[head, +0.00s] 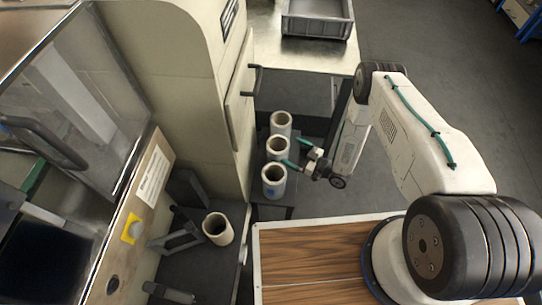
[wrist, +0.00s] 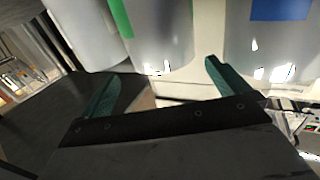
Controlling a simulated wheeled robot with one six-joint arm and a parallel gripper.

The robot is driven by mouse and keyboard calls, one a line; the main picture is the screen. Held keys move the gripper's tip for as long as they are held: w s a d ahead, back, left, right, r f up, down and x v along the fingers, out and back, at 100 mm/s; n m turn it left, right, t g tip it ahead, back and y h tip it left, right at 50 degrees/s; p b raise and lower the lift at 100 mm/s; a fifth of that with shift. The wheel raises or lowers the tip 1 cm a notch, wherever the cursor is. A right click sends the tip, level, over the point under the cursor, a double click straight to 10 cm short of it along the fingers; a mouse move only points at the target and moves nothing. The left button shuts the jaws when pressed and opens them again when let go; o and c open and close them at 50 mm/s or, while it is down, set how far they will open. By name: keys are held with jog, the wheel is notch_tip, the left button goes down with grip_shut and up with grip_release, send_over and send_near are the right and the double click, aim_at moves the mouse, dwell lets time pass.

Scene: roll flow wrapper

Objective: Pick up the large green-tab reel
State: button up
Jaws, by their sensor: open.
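The green-tab reel (wrist: 160,35) is a pale cylinder with a green strip, upright in the middle of the wrist view. It appears to be the middle reel (head: 277,157) of a row of three in the head view, where its tab cannot be seen. My gripper (head: 292,152) is on the right of that reel, with its teal fingers spread. In the wrist view my gripper (wrist: 163,82) is open and empty, with the reel's lower part ahead between the fingertips. Whether a finger touches it cannot be told.
A blue-tab reel (wrist: 270,45) stands close on the right in the wrist view, and another reel (wrist: 82,35) on the left. Another reel (head: 217,229) sits in the machine. A grey crate (head: 318,20) rests on the back table. Floor is open to the right.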

aim_at(270, 140)
jog(key=x, duration=0.7)
jog(key=shift+a+r, duration=0.1)
jog(key=shift+a, duration=0.35)
jog(key=c, duration=1.3)
jog(key=shift+c, duration=0.8)
jog(key=shift+r, duration=0.15)
